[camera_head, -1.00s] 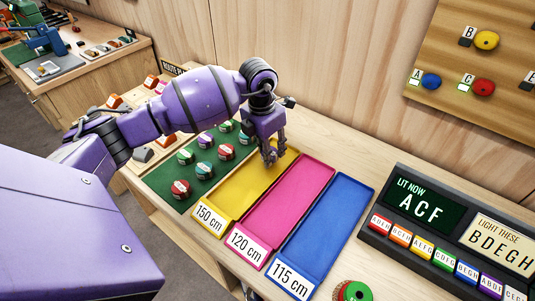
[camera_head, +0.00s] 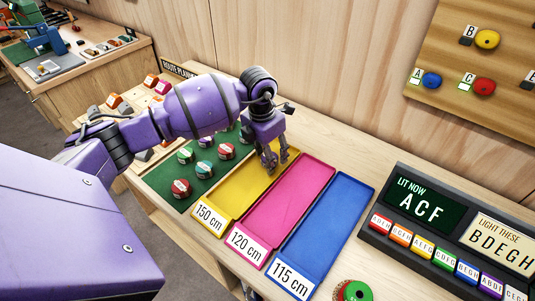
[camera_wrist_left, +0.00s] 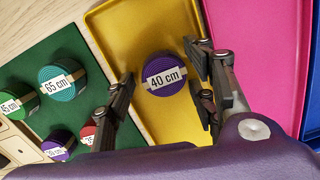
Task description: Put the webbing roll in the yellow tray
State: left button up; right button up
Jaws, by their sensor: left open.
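The yellow tray (camera_head: 222,200), labelled 150 cm, lies on the counter, left of the pink tray. A purple webbing roll with a 40 cm label (camera_wrist_left: 165,73) is inside the yellow tray in the left wrist view. It appears to rest on the tray floor. My left gripper (camera_head: 276,165) is over the far part of the yellow tray. In the left wrist view its fingers (camera_wrist_left: 160,95) stand apart on either side of the roll, with gaps to it. In the head view the fingers partly hide the roll. My right gripper is not seen.
A green mat (camera_head: 205,191) with several labelled rolls lies left of the tray. The pink tray (camera_head: 285,205) and blue tray (camera_head: 330,222) look empty. A lit button panel (camera_head: 440,225) stands to the right. Another round roll (camera_head: 352,290) sits at the bottom edge.

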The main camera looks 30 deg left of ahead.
aim_at(264, 158)
pick_arm(q)
notch_tip(264, 158, up, 12)
jog(key=s, duration=0.1)
jog(key=shift+a, duration=0.25)
dwell(0.4)
